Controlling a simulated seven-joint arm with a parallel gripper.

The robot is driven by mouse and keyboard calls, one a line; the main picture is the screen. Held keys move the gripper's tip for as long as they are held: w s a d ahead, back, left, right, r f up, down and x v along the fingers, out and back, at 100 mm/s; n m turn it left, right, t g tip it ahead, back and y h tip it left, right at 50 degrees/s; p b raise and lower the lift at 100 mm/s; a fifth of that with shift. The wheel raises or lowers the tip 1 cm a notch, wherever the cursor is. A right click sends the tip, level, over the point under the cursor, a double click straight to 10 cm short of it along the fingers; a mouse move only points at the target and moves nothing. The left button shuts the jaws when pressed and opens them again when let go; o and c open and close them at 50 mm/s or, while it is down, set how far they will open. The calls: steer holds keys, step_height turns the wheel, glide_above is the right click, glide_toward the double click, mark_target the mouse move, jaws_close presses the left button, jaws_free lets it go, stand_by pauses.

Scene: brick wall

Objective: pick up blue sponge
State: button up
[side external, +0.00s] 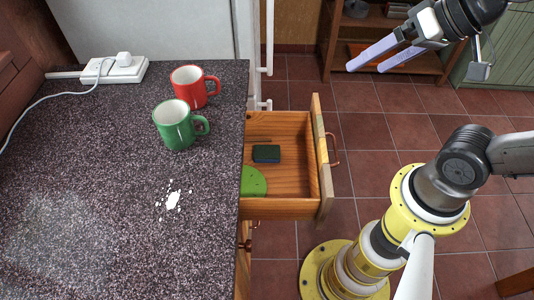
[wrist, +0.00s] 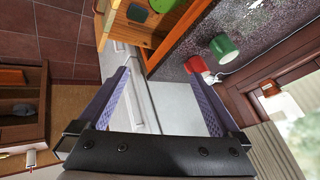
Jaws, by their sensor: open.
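A small dark blue sponge (side external: 266,153) lies flat in the open wooden drawer (side external: 285,208). In the wrist view the sponge (wrist: 137,13) shows as a dark block near the top edge, in the drawer (wrist: 165,43). My gripper (side external: 365,69) is up at the top right of the side view, above the floor and to the right of the drawer, well apart from the sponge. Its two long purple fingers are spread with nothing between them. The gripper (wrist: 165,95) also shows open and empty in the wrist view.
A light green item (side external: 253,182) lies in the drawer. The drawer's front panel (side external: 321,155) has a handle. The speckled counter (side external: 95,220) holds a red mug (side external: 188,88), a green mug (side external: 174,125), a power strip (side external: 115,70) and a white spill (side external: 173,199).

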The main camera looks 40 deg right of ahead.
steer(key=w+a+m+y, duration=0.1)
steer(key=w+a+m, duration=0.1)
steer(key=w+m, duration=0.4)
steer(key=m+g, duration=0.4)
steer(key=m, duration=1.3)
glide_above(267, 151)
steer(key=s+d, duration=0.2)
steer(key=f, duration=4.2)
steer(key=shift+d, duration=0.2)
steer(key=x, duration=0.5)
steer(key=shift+a+r, duration=0.1)
steer(key=shift+a, duration=0.3)
steer(key=shift+w+a+f, duration=0.15)
steer(key=shift+f, duration=0.25)
steer(key=shift+f, duration=0.25)
